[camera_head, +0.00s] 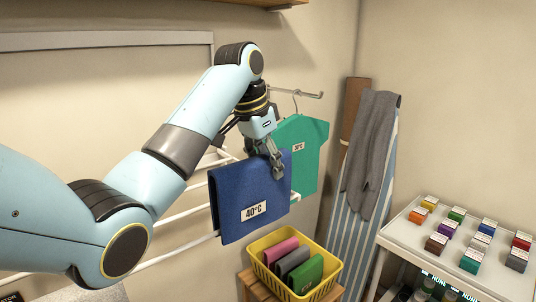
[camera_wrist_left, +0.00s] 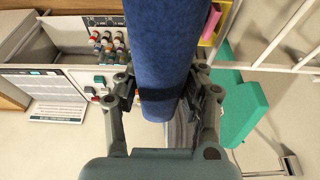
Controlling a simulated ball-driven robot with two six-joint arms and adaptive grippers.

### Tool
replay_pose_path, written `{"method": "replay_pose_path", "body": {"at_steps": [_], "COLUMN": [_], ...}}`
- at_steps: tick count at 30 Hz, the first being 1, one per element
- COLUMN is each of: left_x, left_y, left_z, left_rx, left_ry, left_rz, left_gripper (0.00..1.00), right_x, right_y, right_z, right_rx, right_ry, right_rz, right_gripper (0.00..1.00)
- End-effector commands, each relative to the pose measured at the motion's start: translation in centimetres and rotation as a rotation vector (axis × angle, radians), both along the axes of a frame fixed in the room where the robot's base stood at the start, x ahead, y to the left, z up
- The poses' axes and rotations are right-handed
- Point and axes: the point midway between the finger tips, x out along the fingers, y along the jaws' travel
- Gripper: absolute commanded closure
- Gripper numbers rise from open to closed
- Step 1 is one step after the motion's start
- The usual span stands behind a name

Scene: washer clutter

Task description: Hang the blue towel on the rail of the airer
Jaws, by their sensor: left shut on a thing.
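The blue towel (camera_head: 240,192) with a "40°C" label hangs folded over, its top fold held by my left gripper (camera_head: 277,165). The gripper is shut on its top edge toward the right end. In the left wrist view the towel (camera_wrist_left: 158,60) runs between the two fingers (camera_wrist_left: 160,95). White rails of the airer (camera_head: 190,212) show left of and behind the towel, and beside it in the left wrist view (camera_wrist_left: 285,60). I cannot tell whether a rail passes inside the fold. My right gripper is not in view.
A green shirt (camera_head: 307,140) hangs just right of the towel on a wall hook. A yellow basket (camera_head: 335,266) with folded cloths stands below. An ironing board (camera_head: 345,235) with a grey cloth (camera_head: 368,150) leans behind. A white shelf (camera_head: 400,238) with small boxes is at right.

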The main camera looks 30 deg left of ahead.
Motion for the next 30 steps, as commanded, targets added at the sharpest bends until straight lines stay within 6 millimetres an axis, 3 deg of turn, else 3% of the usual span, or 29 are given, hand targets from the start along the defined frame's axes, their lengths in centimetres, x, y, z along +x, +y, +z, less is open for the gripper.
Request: {"method": "replay_pose_path", "body": {"at_steps": [30], "left_x": [0.0], "left_y": [0.0], "left_z": [-9.1], "left_rx": [0.0], "left_ry": [0.001], "left_rz": [0.0], "left_gripper": [0.92], "right_x": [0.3], "right_y": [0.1], "right_z": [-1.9], "right_rx": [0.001], "right_ry": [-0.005], "right_rz": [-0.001], "right_gripper": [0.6]}}
